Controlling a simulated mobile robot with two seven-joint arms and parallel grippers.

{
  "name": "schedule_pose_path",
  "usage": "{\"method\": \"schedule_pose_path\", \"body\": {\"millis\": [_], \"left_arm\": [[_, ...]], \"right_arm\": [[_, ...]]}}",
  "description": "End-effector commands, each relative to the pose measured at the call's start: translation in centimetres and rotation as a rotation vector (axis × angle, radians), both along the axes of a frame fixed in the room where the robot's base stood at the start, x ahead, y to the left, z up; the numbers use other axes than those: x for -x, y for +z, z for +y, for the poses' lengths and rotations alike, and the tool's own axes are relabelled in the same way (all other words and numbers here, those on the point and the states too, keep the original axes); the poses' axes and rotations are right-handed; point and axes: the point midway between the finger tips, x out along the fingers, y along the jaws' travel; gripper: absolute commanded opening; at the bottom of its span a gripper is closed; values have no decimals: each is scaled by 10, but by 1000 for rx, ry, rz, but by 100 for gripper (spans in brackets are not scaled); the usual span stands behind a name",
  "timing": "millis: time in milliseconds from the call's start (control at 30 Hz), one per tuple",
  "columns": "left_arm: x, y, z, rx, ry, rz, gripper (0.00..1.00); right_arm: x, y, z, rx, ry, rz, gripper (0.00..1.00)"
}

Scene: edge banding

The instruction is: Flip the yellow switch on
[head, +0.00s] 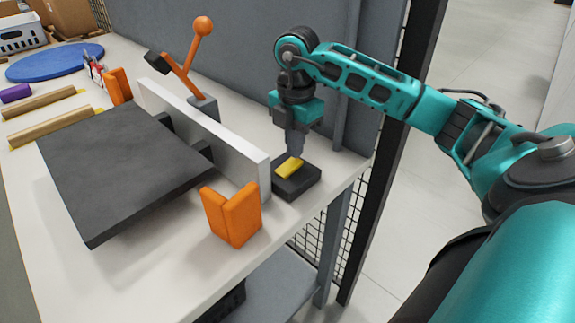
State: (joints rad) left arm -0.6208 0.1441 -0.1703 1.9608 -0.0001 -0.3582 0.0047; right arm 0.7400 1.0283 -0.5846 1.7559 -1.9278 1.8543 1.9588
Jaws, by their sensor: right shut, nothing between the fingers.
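The yellow switch (289,168) is a small rocker on a black box (297,184) near the right end of the white table. It looks tilted, but I cannot tell for sure whether it is on or off. My right gripper (294,156) points straight down, shut and empty, with its tip right at or just above the back part of the switch. I cannot tell whether it touches. My left gripper is not in view.
A dark panel (120,170) lies beside a white fence (205,135) left of the switch. Orange corner blocks (232,215) stand near. An orange lever with a ball (203,27) rises behind. A grey wall (240,60) backs the table (165,265).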

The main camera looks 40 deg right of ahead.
Motion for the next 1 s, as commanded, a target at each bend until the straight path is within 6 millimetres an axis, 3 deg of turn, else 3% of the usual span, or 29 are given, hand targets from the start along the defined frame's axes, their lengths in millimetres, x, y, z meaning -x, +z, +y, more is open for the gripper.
{"method": "schedule_pose_path", "body": {"millis": [1000], "left_arm": [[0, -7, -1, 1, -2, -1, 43]], "right_arm": [[0, -12, 0, 0, 0, 1, 0]]}}
